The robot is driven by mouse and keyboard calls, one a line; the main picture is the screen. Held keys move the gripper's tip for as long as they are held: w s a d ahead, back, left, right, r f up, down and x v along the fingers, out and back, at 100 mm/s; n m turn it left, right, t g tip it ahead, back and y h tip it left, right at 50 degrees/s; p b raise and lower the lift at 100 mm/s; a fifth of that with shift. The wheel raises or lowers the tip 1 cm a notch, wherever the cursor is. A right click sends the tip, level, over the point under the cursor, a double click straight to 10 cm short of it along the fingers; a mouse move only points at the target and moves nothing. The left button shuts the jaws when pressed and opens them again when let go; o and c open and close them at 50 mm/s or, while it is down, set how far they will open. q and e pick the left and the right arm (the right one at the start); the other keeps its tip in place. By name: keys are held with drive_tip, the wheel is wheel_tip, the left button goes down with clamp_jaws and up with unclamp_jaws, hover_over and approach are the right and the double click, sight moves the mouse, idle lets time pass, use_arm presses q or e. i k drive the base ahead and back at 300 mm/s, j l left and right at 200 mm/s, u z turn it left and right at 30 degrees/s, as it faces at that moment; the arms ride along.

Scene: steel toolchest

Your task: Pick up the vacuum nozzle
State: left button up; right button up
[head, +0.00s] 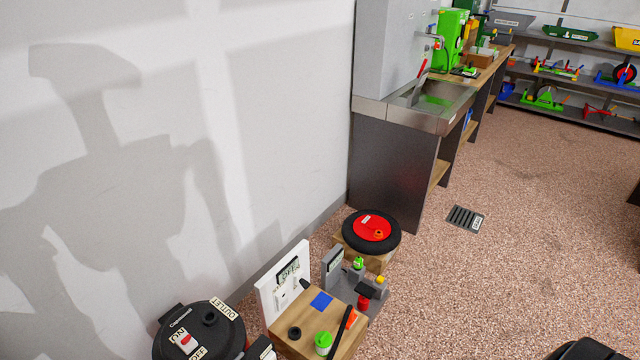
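I cannot single out the vacuum nozzle for sure. A black canister (199,336) with a round lid and labels, one reading OUTLET, stands at the lower left, cut off by the bottom edge. A slim black stick-like piece (342,331) lies slanted on a small wooden-topped block (295,330) to its right; it may or may not be the nozzle. Neither gripper can be made out. A dark rounded part at the bottom right edge is too cut off to identify.
A red and black reel (371,230) sits beyond the block, beside a grey stand (347,275). A steel sink bench (418,108) stands along the wall. Shelves (575,85) are at the back right. The speckled floor (520,260) is open right, with a drain grate (465,216).

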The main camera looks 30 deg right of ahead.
sight(350, 315)
drive_tip(key=z, duration=1.2)
